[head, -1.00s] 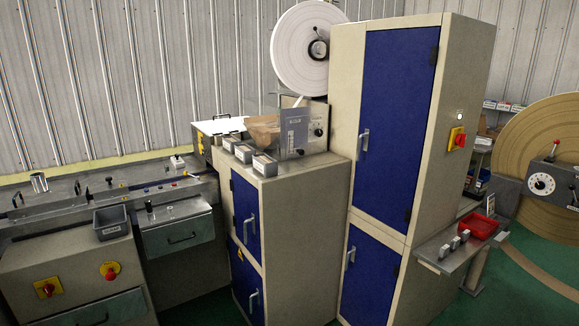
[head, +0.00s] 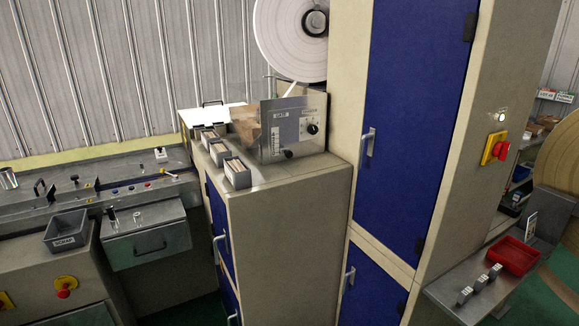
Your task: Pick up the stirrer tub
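Small grey tubs stand in a row along the left edge of the beige cabinet top (head: 290,184). The front tub (head: 237,174) holds thin pale sticks, and a middle tub (head: 219,152) and a back tub (head: 208,138) stand behind it. Their labels are too small to read, so I cannot tell which one is the stirrer tub. Neither of my grippers is in view.
A clear-sided feeder box with a control panel (head: 310,128) stands right of the tubs, below a large white reel (head: 290,40). A tall blue-doored cabinet (head: 410,110) rises at the right. A grey bin (head: 66,232) sits on the left machine.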

